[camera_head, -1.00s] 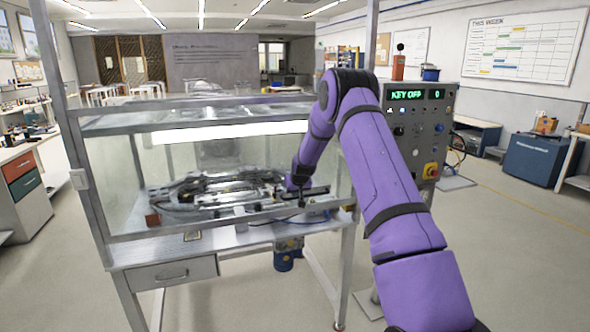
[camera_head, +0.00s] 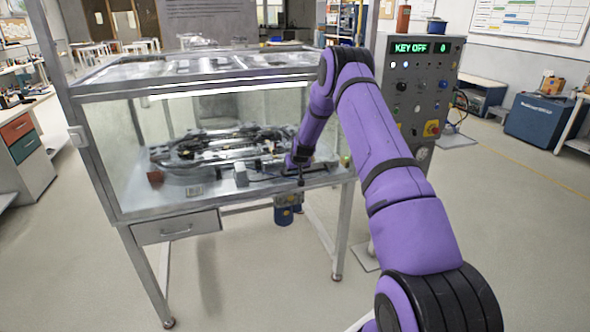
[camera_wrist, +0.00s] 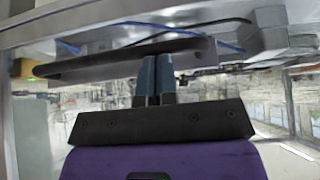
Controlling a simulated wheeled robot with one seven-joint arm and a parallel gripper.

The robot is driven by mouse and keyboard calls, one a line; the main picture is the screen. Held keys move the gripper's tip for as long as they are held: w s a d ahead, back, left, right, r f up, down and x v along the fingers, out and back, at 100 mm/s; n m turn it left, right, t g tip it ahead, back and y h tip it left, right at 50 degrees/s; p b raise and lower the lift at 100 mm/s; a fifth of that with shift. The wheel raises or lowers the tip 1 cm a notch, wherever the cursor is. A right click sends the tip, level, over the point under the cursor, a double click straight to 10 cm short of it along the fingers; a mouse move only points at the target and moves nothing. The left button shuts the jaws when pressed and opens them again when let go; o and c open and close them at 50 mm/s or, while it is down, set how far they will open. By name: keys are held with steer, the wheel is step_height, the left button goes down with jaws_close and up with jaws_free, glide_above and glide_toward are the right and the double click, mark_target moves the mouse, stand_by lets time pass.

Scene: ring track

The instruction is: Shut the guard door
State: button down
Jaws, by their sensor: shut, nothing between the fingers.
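The guard door is a clear panel in a grey metal frame on the front of the bench enclosure. Its lower rail (camera_head: 190,209) lies low along the bench's front edge; I cannot tell whether a slim gap remains. My gripper (camera_head: 300,179) is at the right part of the door front, pointing down near the rail. In the wrist view my gripper (camera_wrist: 154,62) is shut and empty, its fingertips at a long dark bar (camera_wrist: 100,64). Whether they touch it is unclear. Behind the panel stands the oval ring track (camera_head: 215,147).
A control box (camera_head: 421,82) showing "KEY OFF" stands right of the enclosure, beside my arm. A drawer (camera_head: 176,228) sits under the bench at left. A blue motor (camera_head: 284,212) hangs beneath. The floor in front is clear.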

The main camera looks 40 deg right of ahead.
steer(key=shift+s+f, duration=0.1)
steer(key=shift+f, duration=0.15)
steer(key=r, duration=0.2)
steer(key=w+r, duration=0.1)
steer(key=r, duration=0.1)
steer(key=shift+r, duration=0.25)
steer(key=v, duration=1)
